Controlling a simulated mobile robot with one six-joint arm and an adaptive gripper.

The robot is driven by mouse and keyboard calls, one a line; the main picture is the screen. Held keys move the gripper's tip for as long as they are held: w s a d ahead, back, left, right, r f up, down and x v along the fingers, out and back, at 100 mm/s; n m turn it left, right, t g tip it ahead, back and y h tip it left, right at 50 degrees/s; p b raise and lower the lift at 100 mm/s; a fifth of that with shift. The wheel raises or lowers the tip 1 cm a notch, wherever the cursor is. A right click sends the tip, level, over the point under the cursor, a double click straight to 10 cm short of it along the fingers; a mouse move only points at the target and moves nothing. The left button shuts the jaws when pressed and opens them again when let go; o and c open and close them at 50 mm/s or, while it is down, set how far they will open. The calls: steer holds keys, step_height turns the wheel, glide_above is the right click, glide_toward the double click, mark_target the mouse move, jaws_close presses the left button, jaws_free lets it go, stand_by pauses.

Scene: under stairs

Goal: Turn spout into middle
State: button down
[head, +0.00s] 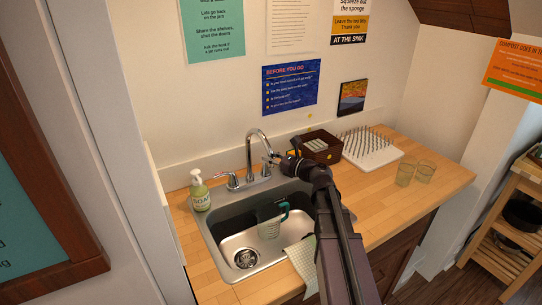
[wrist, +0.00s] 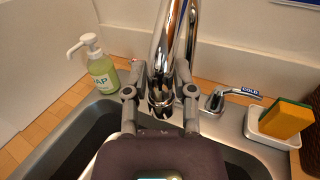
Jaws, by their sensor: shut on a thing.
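The chrome spout (head: 249,152) rises from the back of the sink (head: 272,262) and arcs over to the right in the head view. My gripper (head: 273,158) is at the spout's tip. In the wrist view my gripper (wrist: 160,95) has one finger on each side of the spout's hanging end (wrist: 160,104) and is shut on it. The spout's upper arc runs out of the top of the wrist view. Much of the sink's right side is hidden behind my arm.
A green soap bottle (head: 200,191) stands left of the sink. A jug (head: 268,222) is inside the basin, with a cloth (head: 301,262) over the front rim. The cold handle (wrist: 238,96) and a sponge (wrist: 285,118) in a white dish are right of the spout.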

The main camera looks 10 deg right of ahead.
steer(key=shift+s+a, duration=0.35)
steer(key=shift+a, duration=0.3)
steer(key=shift+c, duration=2.2)
jaws_free()
steer(key=shift+s+d, duration=0.1)
steer(key=shift+s, duration=0.1)
steer(key=v, duration=1.1)
steer(key=shift+s+d, duration=0.2)
steer(key=shift+s, duration=0.05)
steer(key=shift+s, duration=0.1)
